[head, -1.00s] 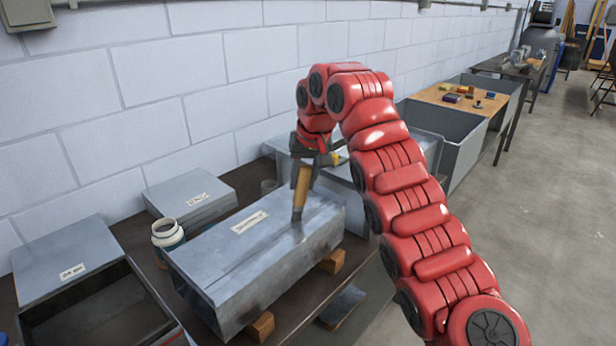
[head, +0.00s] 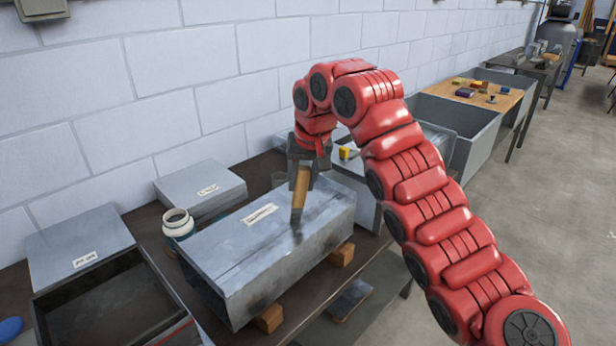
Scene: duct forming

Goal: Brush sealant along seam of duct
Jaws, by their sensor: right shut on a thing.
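The metal duct (head: 250,262) lies on wooden blocks on the dark bench, with a label on its top and a seam line running lengthwise. My right gripper (head: 303,168) is shut on the wooden handle of a brush (head: 299,192). The brush is held nearly upright, its dark bristle end at the duct's top face toward the far right end, over a darker patch. I cannot tell how hard it presses. An open jar (head: 178,226) with a pale rim stands left of the duct. My left gripper is not in view.
Wooden blocks (head: 341,255) support the duct. Grey bins (head: 462,130) stand beyond my right arm.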

